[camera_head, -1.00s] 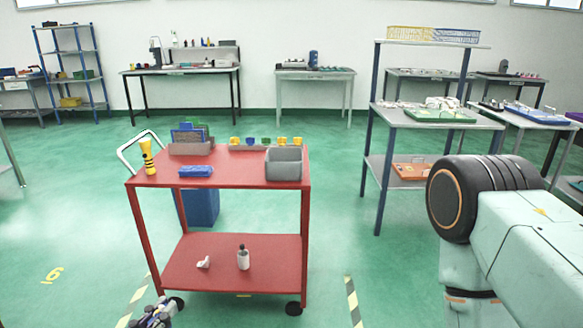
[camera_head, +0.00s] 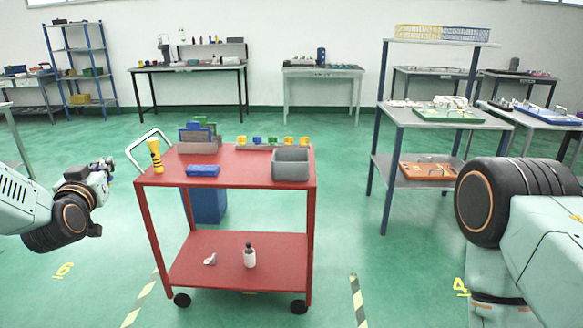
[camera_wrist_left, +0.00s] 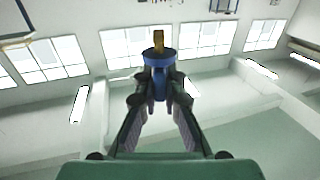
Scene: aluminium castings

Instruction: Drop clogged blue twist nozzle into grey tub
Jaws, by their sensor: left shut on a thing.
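My left gripper (camera_head: 106,168) is raised at the left, to the left of the red cart. In the left wrist view it is shut on a blue twist nozzle (camera_wrist_left: 158,62) with a brass-coloured tip, held upright between the fingertips. The nozzle is too small to make out clearly in the head view. The grey tub (camera_head: 291,172) stands on the right front of the cart top, well apart from the gripper. Its inner floor is mostly hidden. My right gripper is out of view; only part of that arm shows at the right.
The red cart (camera_head: 235,177) also carries a yellow-and-black flashlight (camera_head: 155,157), a blue block-like item (camera_head: 203,171), a bin with upright parts (camera_head: 198,146) and a rack of coloured nozzles (camera_head: 258,147). A bottle (camera_head: 249,258) stands on its lower shelf. Floor left of the cart is clear.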

